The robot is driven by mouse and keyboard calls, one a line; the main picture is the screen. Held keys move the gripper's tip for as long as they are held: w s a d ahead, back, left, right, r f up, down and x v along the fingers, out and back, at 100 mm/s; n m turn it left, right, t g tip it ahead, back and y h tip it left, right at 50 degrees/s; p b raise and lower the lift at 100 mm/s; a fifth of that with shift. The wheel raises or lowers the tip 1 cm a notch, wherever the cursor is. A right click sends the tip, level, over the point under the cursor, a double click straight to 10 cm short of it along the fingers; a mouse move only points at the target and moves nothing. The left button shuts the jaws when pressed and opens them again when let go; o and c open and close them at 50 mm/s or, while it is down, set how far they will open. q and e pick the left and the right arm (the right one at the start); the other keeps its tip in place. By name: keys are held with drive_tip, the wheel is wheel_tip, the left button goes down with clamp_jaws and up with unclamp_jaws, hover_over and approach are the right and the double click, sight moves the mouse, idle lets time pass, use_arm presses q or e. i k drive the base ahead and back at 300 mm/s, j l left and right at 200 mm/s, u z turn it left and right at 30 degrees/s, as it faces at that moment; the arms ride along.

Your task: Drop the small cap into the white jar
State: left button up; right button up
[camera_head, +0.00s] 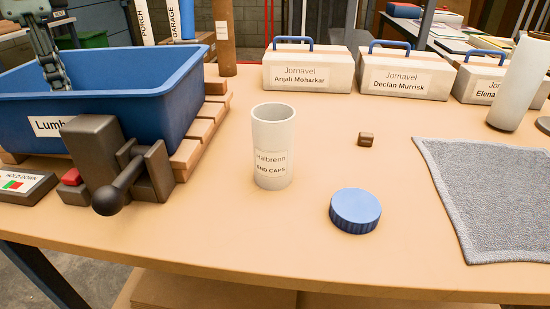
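The white jar (272,150) stands upright and open-topped on the table, labelled "Halbrenn" and "END CAPS". Its inside bottom is hidden. A round blue ribbed lid (355,210) lies flat in front of that piece, to the right of the jar. My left gripper (60,82) is at the upper left, over the blue bin and far from the jar; its finger gap is unclear. My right gripper is not in view.
A blue bin (150,99) on wooden slats and a dark ball-handled lever device (105,160) stand left of the jar. Labelled boxes (307,72) with blue handles line the back. A grey cloth (490,190) and white cylinder (518,85) are right. Table around the jar is clear.

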sight(274, 176)
drive_tip(key=k, duration=1)
